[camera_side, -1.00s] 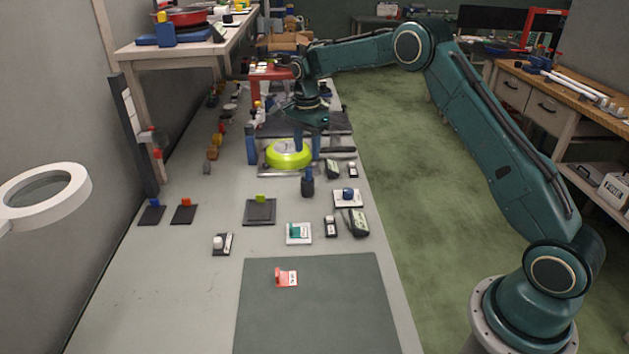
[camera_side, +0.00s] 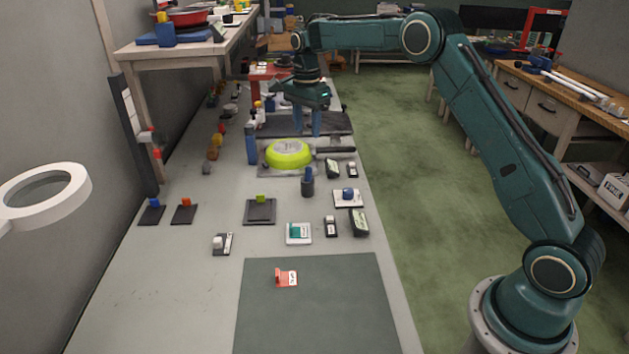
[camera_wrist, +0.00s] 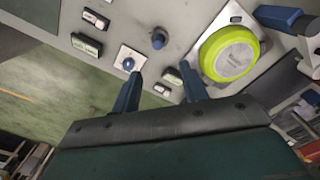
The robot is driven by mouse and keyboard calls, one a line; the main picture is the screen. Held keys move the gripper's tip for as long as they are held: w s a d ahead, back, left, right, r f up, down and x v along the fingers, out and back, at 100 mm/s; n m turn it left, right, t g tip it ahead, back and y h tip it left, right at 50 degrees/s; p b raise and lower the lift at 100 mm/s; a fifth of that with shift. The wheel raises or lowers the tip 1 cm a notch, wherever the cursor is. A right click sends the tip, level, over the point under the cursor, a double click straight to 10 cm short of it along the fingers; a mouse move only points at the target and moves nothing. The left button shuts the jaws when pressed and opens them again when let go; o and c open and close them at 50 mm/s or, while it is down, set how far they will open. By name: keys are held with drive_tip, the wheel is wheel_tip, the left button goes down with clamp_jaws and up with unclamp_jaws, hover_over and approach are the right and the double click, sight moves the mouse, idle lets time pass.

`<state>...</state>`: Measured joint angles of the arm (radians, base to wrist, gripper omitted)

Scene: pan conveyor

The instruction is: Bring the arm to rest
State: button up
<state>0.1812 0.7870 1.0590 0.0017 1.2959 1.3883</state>
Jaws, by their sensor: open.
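My gripper (camera_side: 308,125) is open and empty, raised above the far part of the bench. Its two blue fingers point down, and they show apart in the wrist view (camera_wrist: 160,92). A yellow-green pan (camera_side: 288,153) lies upside down on a grey plate below and slightly left of the fingers. The pan also shows at the upper right of the wrist view (camera_wrist: 229,53), clear of the fingers. Its dark handle (camera_side: 333,150) reaches to the right.
Several small devices (camera_side: 358,222) lie near the right edge. A green mat (camera_side: 315,310) with a red tag (camera_side: 287,277) covers the bench front. A shelf (camera_side: 190,48) with a red pan stands at back left.

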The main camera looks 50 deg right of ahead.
drive_tip(key=s+a+r+n+t, duration=0.1)
drive_tip(key=s+a+r+n, duration=0.25)
drive_tip(key=s+r, duration=0.45)
drive_tip(key=s+a+r+n+t, duration=0.25)
drive_tip(key=s+r+n, duration=0.35)
drive_tip(key=s, duration=0.4)
drive_tip(key=s+a+f+n, duration=0.1)
drive_tip(key=s+n, duration=0.1)
drive_tip(key=s, duration=0.5)
drive_tip(key=s+a+f+n+t, duration=0.1)
drive_tip(key=s+a+n, duration=0.1)
drive_tip(key=s, duration=0.5)
drive_tip(key=s+a+f+n+t, duration=0.1)
drive_tip(key=s+n, duration=0.3)
drive_tip(key=s, duration=0.4)
drive_tip(key=shift+a+f, duration=0.3)
drive_tip(key=shift+f, duration=0.05)
